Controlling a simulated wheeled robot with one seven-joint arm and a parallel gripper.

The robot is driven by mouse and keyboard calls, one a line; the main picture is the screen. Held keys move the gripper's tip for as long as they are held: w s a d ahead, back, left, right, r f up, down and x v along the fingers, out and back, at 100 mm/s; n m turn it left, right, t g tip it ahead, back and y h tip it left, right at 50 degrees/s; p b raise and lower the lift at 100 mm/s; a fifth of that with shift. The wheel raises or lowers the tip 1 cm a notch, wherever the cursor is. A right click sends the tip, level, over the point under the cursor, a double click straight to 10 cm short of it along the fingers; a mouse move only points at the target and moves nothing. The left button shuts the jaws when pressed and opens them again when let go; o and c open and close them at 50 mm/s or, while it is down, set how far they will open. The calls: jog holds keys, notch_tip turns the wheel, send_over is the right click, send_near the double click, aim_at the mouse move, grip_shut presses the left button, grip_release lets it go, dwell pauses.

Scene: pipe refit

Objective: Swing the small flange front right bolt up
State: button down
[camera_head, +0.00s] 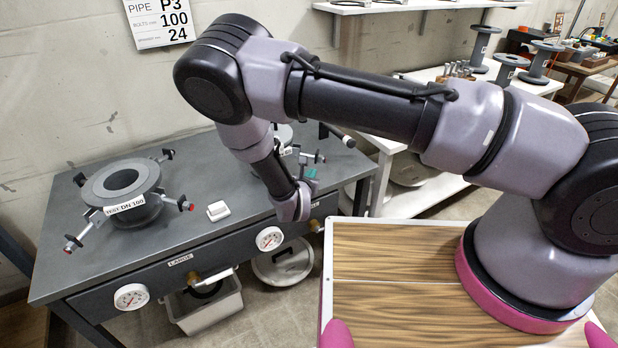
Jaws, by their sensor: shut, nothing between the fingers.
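The small flange (284,133) stands on the right part of the grey bench, largely hidden behind my arm. A swing bolt (318,157) with a dark end sticks out at its right front.
A large flange labelled TEST DN 100 (123,192), with several swung-out bolts, stands on the left of the grey bench (250,215). A white block (218,211) lies between the flanges. Gauges (270,238) line the bench front. A grey bin (205,305) stands below.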

aim_at(317, 156)
jog(key=shift+x, duration=2.1)
jog(key=shift+d+r+n+h, duration=0.15)
jog(key=shift+r+n+h, duration=0.25)
jog(key=shift+r+n, duration=0.55)
jog(key=shift+n, duration=0.05)
notch_tip(317, 156, up, 3)
jog(key=n+h, duration=0.2)
jog(key=n, duration=0.1)
jog(key=shift+f, duration=0.15)
jog(key=a+r+n+h, duration=0.2)
jog(key=a+r+n, duration=0.3)
jog(key=shift+w+h, duration=0.3)
jog(key=shift+w, duration=0.15)
jog(key=shift+a+r, duration=0.15)
